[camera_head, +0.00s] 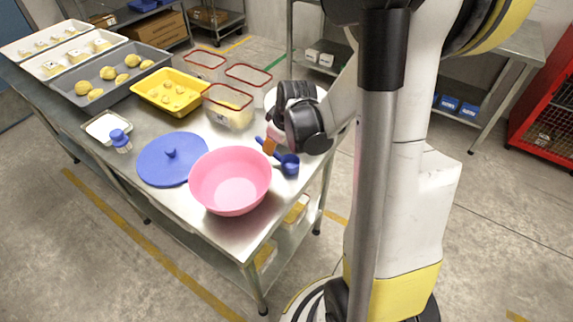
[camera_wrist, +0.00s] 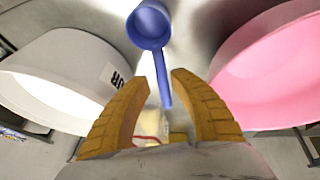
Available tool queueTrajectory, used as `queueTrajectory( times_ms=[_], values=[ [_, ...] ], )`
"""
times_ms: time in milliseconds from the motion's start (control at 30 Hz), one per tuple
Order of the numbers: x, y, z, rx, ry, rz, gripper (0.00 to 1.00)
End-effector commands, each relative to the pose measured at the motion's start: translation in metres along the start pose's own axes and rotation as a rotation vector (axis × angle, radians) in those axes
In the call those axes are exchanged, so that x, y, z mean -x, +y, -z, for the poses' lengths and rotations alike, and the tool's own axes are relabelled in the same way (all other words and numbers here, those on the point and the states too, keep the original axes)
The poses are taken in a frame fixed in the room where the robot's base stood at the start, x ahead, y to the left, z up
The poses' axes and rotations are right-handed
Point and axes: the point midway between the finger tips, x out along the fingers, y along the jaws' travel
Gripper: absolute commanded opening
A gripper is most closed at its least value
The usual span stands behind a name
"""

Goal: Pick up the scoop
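The blue scoop (camera_head: 289,163) lies on the metal table near its right edge, just right of the pink bowl. In the wrist view the scoop (camera_wrist: 150,27) has its cup at the top, and its handle runs down between my fingers. My gripper (camera_head: 269,146) is over the handle side of the scoop; my arm hides part of this area. In the wrist view my gripper (camera_wrist: 160,78) is open, with a finger on each side of the handle and gaps showing. I cannot tell how high the fingertips are above the handle.
A pink bowl (camera_head: 230,182) and a blue lid (camera_head: 171,160) stand close by. A white bowl (camera_wrist: 65,75) is on the other side of my fingers in the wrist view. A clear container (camera_head: 229,110) and a yellow tray (camera_head: 170,91) stand farther back.

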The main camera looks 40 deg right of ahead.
Motion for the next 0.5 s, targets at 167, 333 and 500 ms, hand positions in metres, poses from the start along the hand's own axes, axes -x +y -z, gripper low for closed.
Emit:
queueTrajectory(
  times_ms=[167, 333, 500],
  values=[
    [-0.032, -0.004, -0.002, 0.000, 0.000, 0.000, 0.28],
    [-0.047, -0.003, -0.001, 0.000, 0.000, 0.000, 0.28],
    [-0.045, -0.003, -0.001, 0.000, 0.000, 0.000, 0.28]
  ],
)
